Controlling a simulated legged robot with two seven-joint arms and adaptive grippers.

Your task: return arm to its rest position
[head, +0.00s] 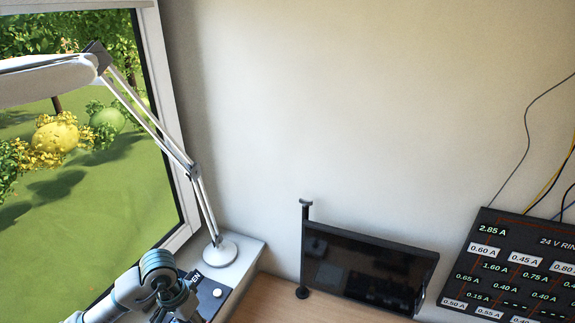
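My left arm comes in at the bottom left of the head view, with a blue-grey rounded joint uppermost. Dark parts at its end, which look like my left gripper (178,302), are cut by the bottom edge. They are in front of or beside a dark labelled box (207,295) with a white round button; I cannot tell whether they touch. The fingertips are not clear, so I cannot see whether it is open or shut, or holding anything. My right arm and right gripper are not in view.
A white jointed lamp (220,252) stands on the pale sill by the window, its head reaching left. A dark screen on a black post (305,245) stands on the wooden desk (270,298). A black panel (520,265) with current readings and wires is at right.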

